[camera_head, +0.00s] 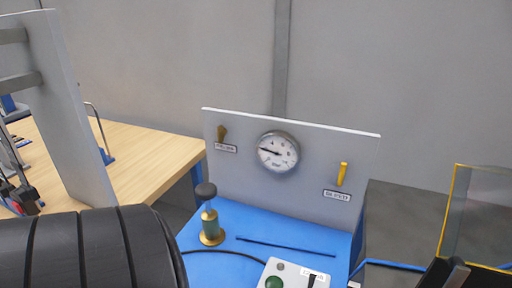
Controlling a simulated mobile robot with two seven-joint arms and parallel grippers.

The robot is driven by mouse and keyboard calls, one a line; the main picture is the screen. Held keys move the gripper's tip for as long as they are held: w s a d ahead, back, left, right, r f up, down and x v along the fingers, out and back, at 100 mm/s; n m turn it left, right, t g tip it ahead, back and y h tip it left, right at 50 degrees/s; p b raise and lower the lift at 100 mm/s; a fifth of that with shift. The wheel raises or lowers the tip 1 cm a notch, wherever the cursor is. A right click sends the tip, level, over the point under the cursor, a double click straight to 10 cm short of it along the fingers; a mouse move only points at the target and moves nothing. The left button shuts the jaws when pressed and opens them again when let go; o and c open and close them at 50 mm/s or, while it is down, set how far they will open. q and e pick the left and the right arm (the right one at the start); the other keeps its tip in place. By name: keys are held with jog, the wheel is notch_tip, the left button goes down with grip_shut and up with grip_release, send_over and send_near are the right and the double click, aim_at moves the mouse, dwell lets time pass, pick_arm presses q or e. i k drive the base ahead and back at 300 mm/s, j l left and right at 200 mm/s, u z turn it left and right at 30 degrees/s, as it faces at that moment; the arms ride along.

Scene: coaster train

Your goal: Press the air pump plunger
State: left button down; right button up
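The air pump (211,228) stands upright on the blue bench top, with a greenish body on a round brass foot. Its plunger (206,190) has a dark round knob on a pale rod, and the rod shows above the body, so the plunger is up. Nothing touches the knob.
A grey panel (309,182) behind the pump carries a round gauge (278,152), a brown lever (222,133) and a yellow lever (342,174). A control box (296,277) with a green button sits in front. A large black ridged shape fills the lower left.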

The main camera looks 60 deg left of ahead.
aim_at(206, 191)
jog(key=u, duration=1.85)
